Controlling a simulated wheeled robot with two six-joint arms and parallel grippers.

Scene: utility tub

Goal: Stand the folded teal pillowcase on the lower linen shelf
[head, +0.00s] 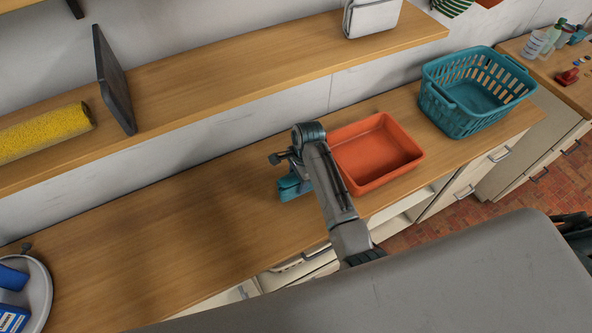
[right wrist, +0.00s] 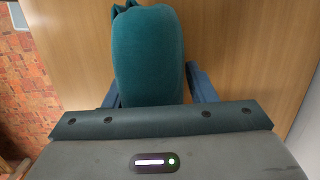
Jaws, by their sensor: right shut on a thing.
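The folded teal pillowcase (head: 293,187) is in my right gripper (head: 284,172), low over the wooden counter, left of the orange tray. Most of it is hidden by the arm in the head view. In the right wrist view the pillowcase (right wrist: 148,55) shows as a rounded teal bundle between the fingers; I cannot tell whether it touches the counter. The lower linen shelf (head: 240,75) is a long wooden board on the wall, above and behind the gripper. My left gripper is not in view.
The shelf holds a yellow roll (head: 45,132), a dark upright panel (head: 114,80) and a white folded item (head: 372,16), with bare board between the last two. The counter holds an orange tray (head: 376,152), a teal basket (head: 452,118) and a round grey tray (head: 40,290).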

